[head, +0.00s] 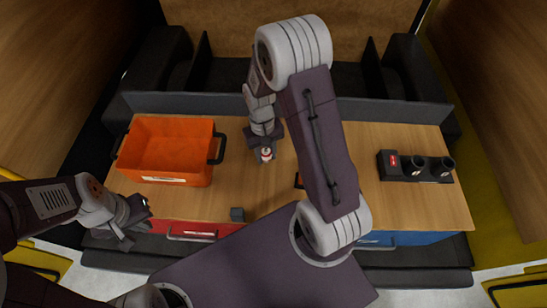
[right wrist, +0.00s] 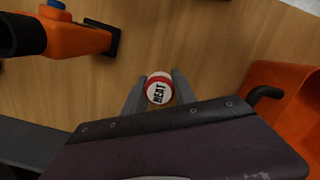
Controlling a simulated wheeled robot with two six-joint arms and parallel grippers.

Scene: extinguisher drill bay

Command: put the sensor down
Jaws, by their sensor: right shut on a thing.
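The sensor (right wrist: 160,88) is a small round white piece with a red rim and the word HEAT on its face. My right gripper (right wrist: 158,92) is shut on it, one finger on each side. In the head view the sensor (head: 265,154) shows at the tip of my right gripper (head: 264,148), over the wooden bench top (head: 240,185), to the right of the orange bin. I cannot tell whether it touches the wood. My left gripper (head: 133,222) is empty at the bench's front left edge, its fingers apart.
An orange bin (head: 172,180) with black handles stands at the bench's left. A black holder with two cups (head: 415,168) stands at the right. An orange tool (right wrist: 75,36) lies near the sensor, mostly hidden in the head view.

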